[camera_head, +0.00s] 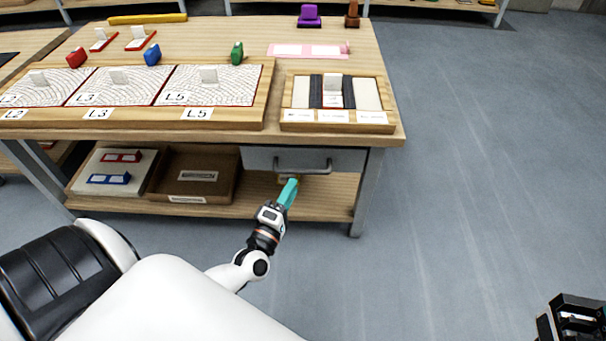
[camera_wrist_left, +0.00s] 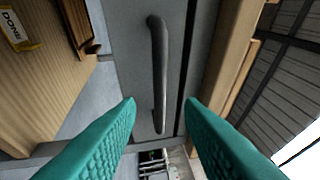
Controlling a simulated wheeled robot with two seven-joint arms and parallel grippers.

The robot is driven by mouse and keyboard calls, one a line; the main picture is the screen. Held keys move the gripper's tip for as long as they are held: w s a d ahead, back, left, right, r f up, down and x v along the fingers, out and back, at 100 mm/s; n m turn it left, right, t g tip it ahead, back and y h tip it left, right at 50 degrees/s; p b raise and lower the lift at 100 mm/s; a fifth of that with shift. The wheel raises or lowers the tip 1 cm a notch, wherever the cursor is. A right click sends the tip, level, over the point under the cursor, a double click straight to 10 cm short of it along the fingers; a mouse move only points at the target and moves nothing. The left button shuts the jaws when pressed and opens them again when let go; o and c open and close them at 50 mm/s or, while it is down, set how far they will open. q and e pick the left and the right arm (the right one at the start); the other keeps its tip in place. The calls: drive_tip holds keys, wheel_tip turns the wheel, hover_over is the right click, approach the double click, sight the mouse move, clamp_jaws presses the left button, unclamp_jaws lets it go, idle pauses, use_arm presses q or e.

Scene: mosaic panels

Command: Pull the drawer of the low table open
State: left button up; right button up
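The low table (camera_head: 240,32) has a grey drawer (camera_head: 347,160) under its right part, and the drawer front looks flush under the tabletop. A dark bar handle (camera_head: 303,170) is on the drawer front. My left gripper (camera_head: 291,186), with teal fingers, is just in front of and below the handle. In the left wrist view the handle (camera_wrist_left: 159,75) runs upright ahead of the open fingers (camera_wrist_left: 160,115), between them in line, with nothing visibly held. At the lower right of the head view, part of my right arm (camera_head: 574,318) shows; its fingers are not visible.
Mosaic panels (camera_head: 262,95) and a tray (camera_head: 388,128) lie on the tabletop. A brown bin (camera_head: 193,186) and a light tray (camera_head: 90,193) with red and blue pieces stand on the lower shelf. A table leg (camera_head: 366,190) is right of the drawer. The floor to the right is clear.

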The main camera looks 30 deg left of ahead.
sight(301, 170)
use_arm(q)
drive_tip(key=b+x, duration=0.1)
drive_tip(key=x, duration=0.5)
drive_tip(key=shift+w, duration=0.35)
clamp_jaws()
